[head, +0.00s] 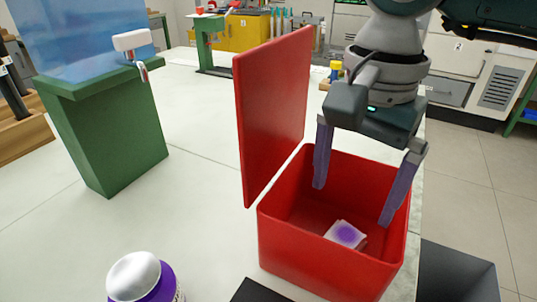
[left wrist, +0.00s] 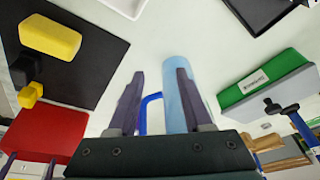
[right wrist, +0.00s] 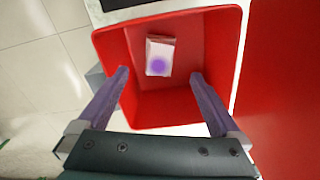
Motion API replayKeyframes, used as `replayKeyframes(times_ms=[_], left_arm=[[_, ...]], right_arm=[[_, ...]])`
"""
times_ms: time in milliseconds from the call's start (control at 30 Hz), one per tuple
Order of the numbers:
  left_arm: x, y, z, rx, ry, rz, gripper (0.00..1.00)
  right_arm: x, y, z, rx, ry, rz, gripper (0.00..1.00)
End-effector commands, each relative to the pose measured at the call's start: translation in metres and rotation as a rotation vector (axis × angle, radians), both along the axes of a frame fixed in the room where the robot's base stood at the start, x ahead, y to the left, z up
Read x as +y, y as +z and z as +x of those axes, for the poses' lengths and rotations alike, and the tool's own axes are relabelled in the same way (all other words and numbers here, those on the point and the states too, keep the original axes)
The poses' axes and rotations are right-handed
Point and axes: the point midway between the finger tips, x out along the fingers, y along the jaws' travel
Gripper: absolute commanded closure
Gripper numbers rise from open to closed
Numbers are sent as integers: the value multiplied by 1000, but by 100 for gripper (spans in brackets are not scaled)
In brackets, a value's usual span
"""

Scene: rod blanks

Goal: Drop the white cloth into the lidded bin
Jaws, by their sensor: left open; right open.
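The white cloth (head: 345,235) is a small folded square with a purple stain, lying on the floor of the red bin (head: 330,268). It also shows in the right wrist view (right wrist: 160,50). The bin's red lid (head: 272,115) stands open, upright on the bin's left side in the head view. My right gripper (head: 352,206) is open and empty, its fingertips at the bin's mouth, above and apart from the cloth. My left gripper (left wrist: 160,74) is open, seen only in the left wrist view; a light blue cylinder with a blue handle shows beyond its fingers.
A green stand (head: 105,140) with a blue translucent top is at left. A black mat with a yellow block (left wrist: 50,37) and a green box (left wrist: 265,80) show in the left wrist view. The table's middle is clear.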

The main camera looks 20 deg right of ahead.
Motion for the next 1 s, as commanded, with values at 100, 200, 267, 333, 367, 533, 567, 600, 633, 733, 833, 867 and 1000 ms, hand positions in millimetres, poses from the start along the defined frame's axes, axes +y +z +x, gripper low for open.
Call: replayKeyframes(times_ms=[100,200,267,333,367,533,567,600,633,733,833,867,1000], left_arm=[[1,0,0,1,-2,3,50],[1,0,0,0,-4,5,50],[2,0,0,1,-5,7,50],[2,0,0,1,-6,10,50],[3,-1,0,1,-6,10,50],[3,-1,0,0,-7,11,50],[3,-1,0,0,-7,11,50],[3,-2,0,0,-7,11,50],[3,-2,0,0,-7,11,50],[3,-2,0,0,-6,11,50],[3,-2,0,1,-6,10,50],[3,-2,0,1,-6,10,50],[2,-2,0,0,-4,7,50]], right_arm=[[0,1,0,0,0,0,0],[0,8,1,-3,0,0,0],[0,16,1,-4,1,0,0],[0,30,1,-7,1,0,0],[0,36,2,-7,1,1,0],[0,70,2,-7,0,0,0],[0,76,1,-5,0,0,0],[0,82,1,-5,1,0,0],[0,86,1,-4,0,0,0],[0,95,1,-2,0,0,0],[0,99,0,0,0,-1,0],[0,100,0,0,0,0,0],[0,100,0,0,0,0,0]])
